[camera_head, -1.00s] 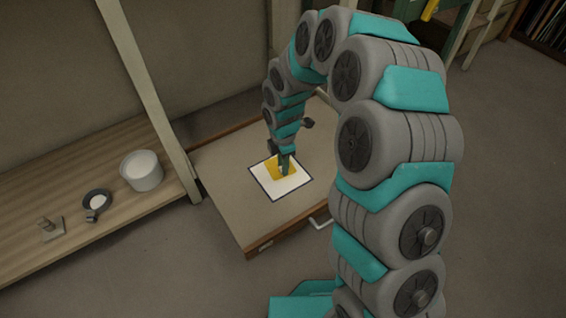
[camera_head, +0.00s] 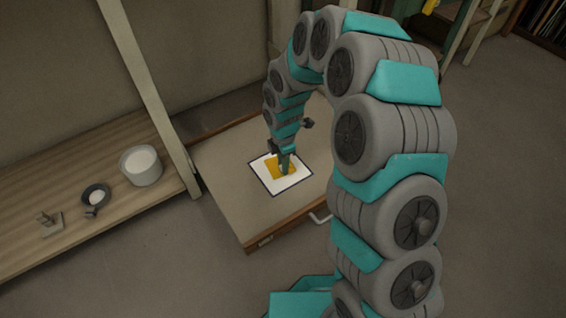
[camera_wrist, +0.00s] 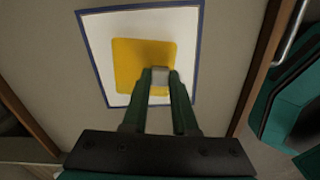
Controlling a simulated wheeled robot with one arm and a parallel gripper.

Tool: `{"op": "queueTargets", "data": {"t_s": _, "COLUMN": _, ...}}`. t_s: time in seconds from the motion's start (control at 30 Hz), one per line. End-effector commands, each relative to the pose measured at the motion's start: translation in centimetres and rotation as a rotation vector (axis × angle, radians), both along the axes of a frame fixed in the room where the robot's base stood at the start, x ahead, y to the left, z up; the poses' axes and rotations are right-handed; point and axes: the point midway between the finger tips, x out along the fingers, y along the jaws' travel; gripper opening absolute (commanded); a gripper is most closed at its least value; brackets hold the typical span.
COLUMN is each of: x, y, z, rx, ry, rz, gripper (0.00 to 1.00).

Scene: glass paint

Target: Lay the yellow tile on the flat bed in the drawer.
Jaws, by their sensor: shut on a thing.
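The yellow tile (camera_head: 275,172) is over the white square with a dark blue border (camera_head: 291,186) on the flat bed of the open drawer (camera_head: 235,205). In the wrist view the tile (camera_wrist: 137,58) lies well inside the blue border (camera_wrist: 197,50). My gripper (camera_wrist: 160,84) points down at the tile's near edge and is shut on it, with a small grey piece (camera_wrist: 160,76) between the fingertips. In the head view my gripper (camera_head: 284,167) partly hides the tile. I cannot tell whether the tile touches the white square.
A wooden shelf (camera_head: 110,215) on the left holds a white pot (camera_head: 141,170), a dark round dish (camera_head: 96,196) and a small stand (camera_head: 50,222). A pale upright post (camera_head: 150,95) stands beside the drawer. The drawer's handle (camera_head: 319,217) is at its front. The bed around the square is clear.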

Motion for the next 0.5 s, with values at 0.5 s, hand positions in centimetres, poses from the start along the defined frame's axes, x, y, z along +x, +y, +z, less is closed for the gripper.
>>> {"op": "queueTargets", "data": {"t_s": 0.5, "x": -0.01, "y": -0.02, "z": -0.20, "rx": 0.000, "ry": 0.001, "rz": 0.000, "gripper": 0.00}}
